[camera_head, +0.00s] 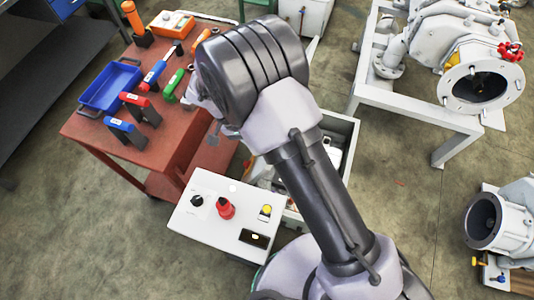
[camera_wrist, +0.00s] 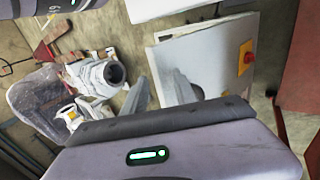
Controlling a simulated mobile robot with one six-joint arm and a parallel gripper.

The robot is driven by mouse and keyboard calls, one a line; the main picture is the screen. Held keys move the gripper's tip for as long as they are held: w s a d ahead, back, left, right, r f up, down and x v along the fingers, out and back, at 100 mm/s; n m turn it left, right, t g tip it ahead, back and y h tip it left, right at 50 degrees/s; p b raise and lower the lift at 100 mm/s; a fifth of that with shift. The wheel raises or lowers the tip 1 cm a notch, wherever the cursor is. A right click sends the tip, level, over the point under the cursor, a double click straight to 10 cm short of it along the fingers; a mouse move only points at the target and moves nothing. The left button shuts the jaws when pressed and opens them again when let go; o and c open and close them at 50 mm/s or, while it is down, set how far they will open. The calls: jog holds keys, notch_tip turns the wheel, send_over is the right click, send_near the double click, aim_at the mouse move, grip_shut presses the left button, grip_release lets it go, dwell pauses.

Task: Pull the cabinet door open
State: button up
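The white cabinet (camera_head: 215,238) stands at the lower middle of the head view, with a black knob, a red knob and a yellow button on its top. In the wrist view, a white panel (camera_wrist: 212,52) that looks like its door carries a red and yellow switch (camera_wrist: 246,57). My gripper (camera_wrist: 157,92) shows two grey fingers spread apart, with the left edge of the panel near the gap between them. The right finger overlaps the panel in the picture; I cannot tell whether they touch. The fingers are mostly hidden behind my arm in the head view.
A red workbench (camera_head: 85,130) with a blue tray (camera_head: 110,88) and several tools stands close left of the cabinet. A white-framed open box (camera_head: 345,130) lies partly behind my arm. Pump machinery (camera_head: 440,45) is at the right. Bare floor (camera_head: 400,195) lies between.

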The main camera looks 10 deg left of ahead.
jog(key=shift+s+d+r, duration=0.1)
jog(key=shift+s+d, duration=0.3)
jog(key=shift+s, duration=0.25)
jog(key=shift+s+d, duration=0.4)
jog(key=shift+s, duration=0.25)
jog(key=w+a+r+p, duration=0.1)
jog(key=a, duration=0.9)
jog(key=w+a+r+p, duration=0.1)
jog(key=a+r+p, duration=0.1)
jog(key=a, duration=0.7)
jog(key=shift+w+a, duration=0.35)
jog(key=shift+f, duration=0.1)
jog(key=shift+c, duration=0.2)
